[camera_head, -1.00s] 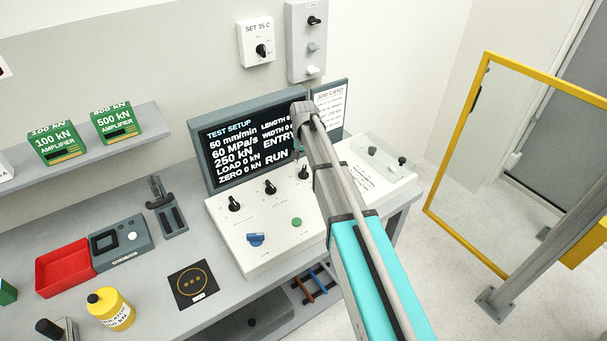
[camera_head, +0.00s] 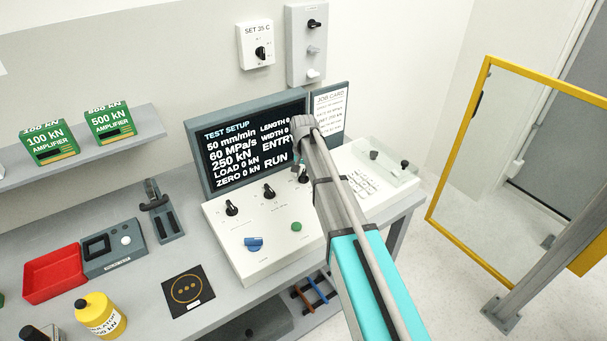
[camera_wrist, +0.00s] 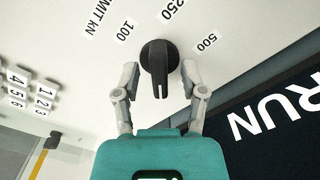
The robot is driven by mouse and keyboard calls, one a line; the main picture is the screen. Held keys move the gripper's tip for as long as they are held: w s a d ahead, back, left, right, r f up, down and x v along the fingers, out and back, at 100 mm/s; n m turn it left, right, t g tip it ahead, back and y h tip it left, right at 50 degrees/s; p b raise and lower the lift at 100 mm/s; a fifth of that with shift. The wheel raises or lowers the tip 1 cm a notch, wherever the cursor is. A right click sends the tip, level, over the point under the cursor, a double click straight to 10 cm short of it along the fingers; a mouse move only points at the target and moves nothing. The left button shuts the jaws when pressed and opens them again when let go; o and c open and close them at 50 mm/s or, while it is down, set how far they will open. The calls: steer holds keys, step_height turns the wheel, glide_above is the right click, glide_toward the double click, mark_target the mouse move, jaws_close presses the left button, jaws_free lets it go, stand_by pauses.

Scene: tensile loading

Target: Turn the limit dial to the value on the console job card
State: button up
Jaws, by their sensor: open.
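The limit dial (camera_wrist: 158,62) is a black knob on the white console panel in the wrist view. Labels 100, 250 and 500 fan out above it, with 250 at the top; its narrow bar extends downward in the picture. My gripper (camera_wrist: 160,75) is open, one finger on each side of the dial, with a visible gap at least on the left. In the head view the dial (camera_head: 304,177) is partly hidden by my arm. The job card (camera_head: 330,112) is right of the screen, its text too small to read surely. The screen (camera_head: 245,150) shows 250 kN.
A keypad (camera_head: 363,184) lies to the right. A yellow-framed guard (camera_head: 437,190) stands at the right.

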steer(key=shift+c, duration=0.2)
jaws_close()
steer(key=shift+m, duration=1.4)
steer(key=shift+o, duration=0.2)
jaws_free()
steer(key=shift+n, duration=0.4)
